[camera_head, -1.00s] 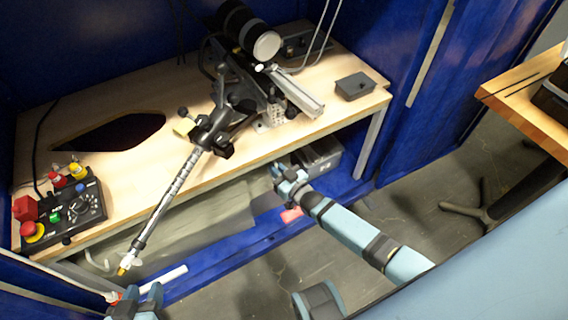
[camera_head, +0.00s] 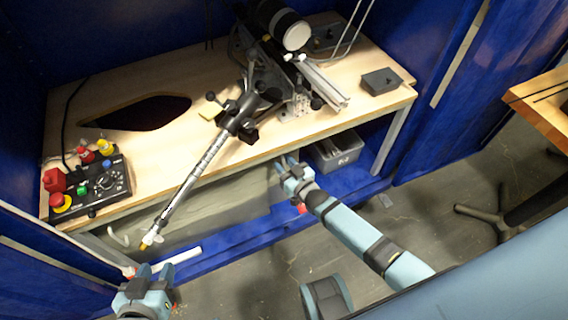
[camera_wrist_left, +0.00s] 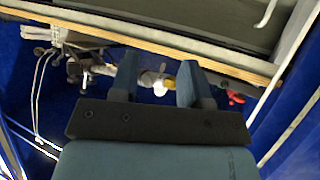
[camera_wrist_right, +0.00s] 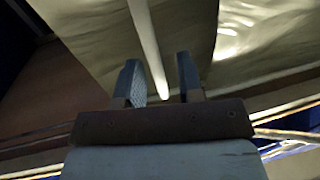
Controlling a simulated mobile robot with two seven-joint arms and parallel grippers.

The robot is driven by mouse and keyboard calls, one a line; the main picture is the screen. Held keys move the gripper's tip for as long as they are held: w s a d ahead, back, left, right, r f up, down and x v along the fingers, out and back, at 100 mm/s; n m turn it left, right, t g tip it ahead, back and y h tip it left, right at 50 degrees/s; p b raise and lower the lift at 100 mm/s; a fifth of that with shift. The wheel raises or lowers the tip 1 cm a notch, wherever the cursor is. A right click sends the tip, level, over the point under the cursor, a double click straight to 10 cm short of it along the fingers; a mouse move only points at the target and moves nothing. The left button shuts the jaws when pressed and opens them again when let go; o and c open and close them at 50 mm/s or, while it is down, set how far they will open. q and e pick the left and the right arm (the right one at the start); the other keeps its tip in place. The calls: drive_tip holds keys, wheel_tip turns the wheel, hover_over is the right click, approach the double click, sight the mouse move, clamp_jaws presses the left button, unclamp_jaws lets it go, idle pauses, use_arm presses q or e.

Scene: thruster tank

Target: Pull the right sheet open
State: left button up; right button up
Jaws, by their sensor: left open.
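A grey, translucent sheet (camera_head: 225,205) hangs below the front edge of the workbench. It fills much of the right wrist view (camera_wrist_right: 245,55), where a white rod-like strip (camera_wrist_right: 148,45) runs down it towards the fingers. Whether this is the right sheet is unclear. My right gripper (camera_head: 287,162) is open in front of the bench edge, its fingers (camera_wrist_right: 160,85) apart near the strip's lower end; I cannot tell whether they touch it. My left gripper (camera_head: 150,270) is open and empty at the lower left, its fingers (camera_wrist_left: 157,80) apart.
The wooden bench (camera_head: 130,165) carries a button box (camera_head: 100,190) and a black clamp assembly (camera_head: 245,105), whose rod overhangs the front edge. A grey bin (camera_head: 340,150) stands beneath it. Blue panels (camera_head: 445,110) flank it. A wooden table (camera_head: 545,100) stands at right.

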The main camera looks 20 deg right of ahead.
use_arm(q)
drive_tip(key=shift+s+a+p, duration=0.15)
drive_tip(key=shift+a+p, duration=0.1)
drive_tip(key=shift+p, duration=0.85)
use_arm(e)
drive_tip(key=v, duration=1.3)
drive_tip(key=shift+s, duration=0.35)
use_arm(q)
drive_tip(key=shift+d, duration=0.1)
